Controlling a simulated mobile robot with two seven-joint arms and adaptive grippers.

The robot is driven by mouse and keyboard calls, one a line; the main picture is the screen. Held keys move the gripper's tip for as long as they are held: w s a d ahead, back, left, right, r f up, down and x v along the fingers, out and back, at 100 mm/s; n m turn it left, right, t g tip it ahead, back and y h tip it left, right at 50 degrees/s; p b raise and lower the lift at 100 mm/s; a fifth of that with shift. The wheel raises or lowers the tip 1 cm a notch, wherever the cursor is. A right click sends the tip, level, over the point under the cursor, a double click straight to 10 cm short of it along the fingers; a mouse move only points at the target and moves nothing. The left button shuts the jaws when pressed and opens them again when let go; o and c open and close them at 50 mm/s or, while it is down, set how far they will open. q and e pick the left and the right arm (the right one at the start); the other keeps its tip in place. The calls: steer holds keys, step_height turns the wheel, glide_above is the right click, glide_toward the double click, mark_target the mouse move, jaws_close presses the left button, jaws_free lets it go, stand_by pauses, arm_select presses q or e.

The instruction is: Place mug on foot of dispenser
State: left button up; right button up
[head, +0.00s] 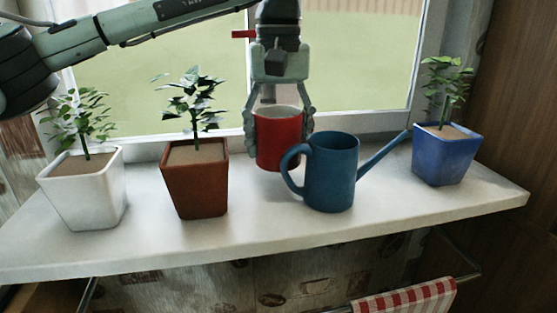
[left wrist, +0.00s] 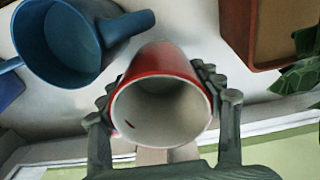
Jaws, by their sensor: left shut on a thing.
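The red mug (head: 279,141) with a pale inside is in the head view, upright at the window sill, behind and left of the blue watering can. My left gripper (head: 279,118) comes down from above and is shut on the mug, one finger on each side. In the left wrist view the mug (left wrist: 162,97) sits between the two fingers of the gripper (left wrist: 162,105), its open mouth toward the camera and empty. Whether its base touches the sill is hard to tell. No dispenser shows. My right gripper is not in view.
The blue watering can (head: 332,172) stands close beside the mug, its spout toward the blue pot (head: 445,158). A brown pot (head: 195,184) and a white pot (head: 84,192) with plants stand left on the sill (head: 268,227). A checked towel (head: 405,299) hangs below.

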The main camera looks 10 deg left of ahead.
mark_target(278, 160)
arm_select(q)
step_height(278, 160, down, 3)
steer(key=shift+f, duration=0.4)
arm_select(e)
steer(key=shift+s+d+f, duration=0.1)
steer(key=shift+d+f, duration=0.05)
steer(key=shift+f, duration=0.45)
arm_select(q)
steer(key=shift+f, duration=0.1)
steer(key=o, duration=1)
steer(key=shift+f, duration=0.1)
steer(key=o, duration=0.4)
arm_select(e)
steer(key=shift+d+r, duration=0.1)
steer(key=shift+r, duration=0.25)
